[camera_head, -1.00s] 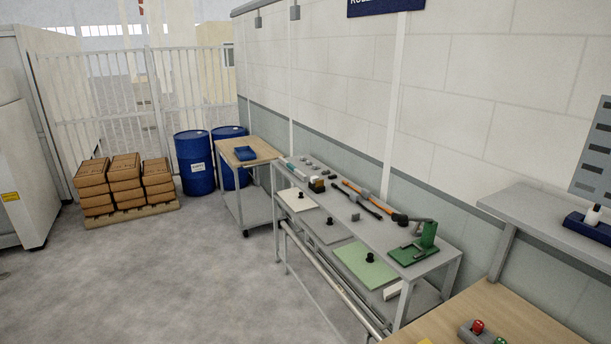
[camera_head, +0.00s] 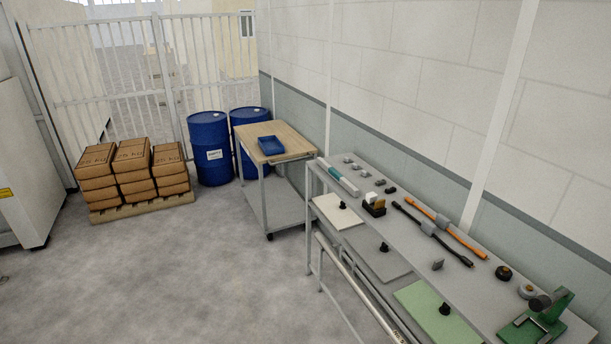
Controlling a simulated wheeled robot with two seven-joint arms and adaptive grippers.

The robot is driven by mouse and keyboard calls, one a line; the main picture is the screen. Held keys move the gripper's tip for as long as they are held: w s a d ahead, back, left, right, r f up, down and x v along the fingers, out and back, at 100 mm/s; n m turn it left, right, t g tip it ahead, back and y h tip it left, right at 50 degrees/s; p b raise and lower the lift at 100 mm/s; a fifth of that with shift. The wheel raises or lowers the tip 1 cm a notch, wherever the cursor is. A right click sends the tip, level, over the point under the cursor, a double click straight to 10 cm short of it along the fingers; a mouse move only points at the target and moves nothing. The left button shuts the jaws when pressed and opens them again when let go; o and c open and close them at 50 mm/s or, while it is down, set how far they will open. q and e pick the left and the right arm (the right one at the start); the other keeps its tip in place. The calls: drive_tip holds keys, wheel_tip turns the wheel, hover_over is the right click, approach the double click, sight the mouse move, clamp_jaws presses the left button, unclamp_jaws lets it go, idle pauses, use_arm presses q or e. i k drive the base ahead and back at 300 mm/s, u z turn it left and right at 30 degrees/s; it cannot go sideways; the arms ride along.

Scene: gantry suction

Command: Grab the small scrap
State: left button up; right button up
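Nothing in view is clearly marked as the small scrap. A small grey piece (camera_head: 438,264) stands near the front edge of the long grey bench (camera_head: 455,285); I cannot tell whether it is the scrap. Several small grey and dark pieces (camera_head: 364,171) lie at the bench's far end. Neither of my grippers is in view.
A wheeled cart (camera_head: 287,147) with a blue tray (camera_head: 271,145) stands beyond the bench. Blue drums (camera_head: 210,165) and a pallet of brown sacks (camera_head: 130,172) stand near the fence. A green press-like tool (camera_head: 548,312) is at the bench's near end. The floor at left is clear.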

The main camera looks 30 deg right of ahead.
sight(370, 197)
drive_tip(key=z, duration=0.2)
drive_tip(key=i, duration=1.75)
drive_tip(key=z, duration=0.6)
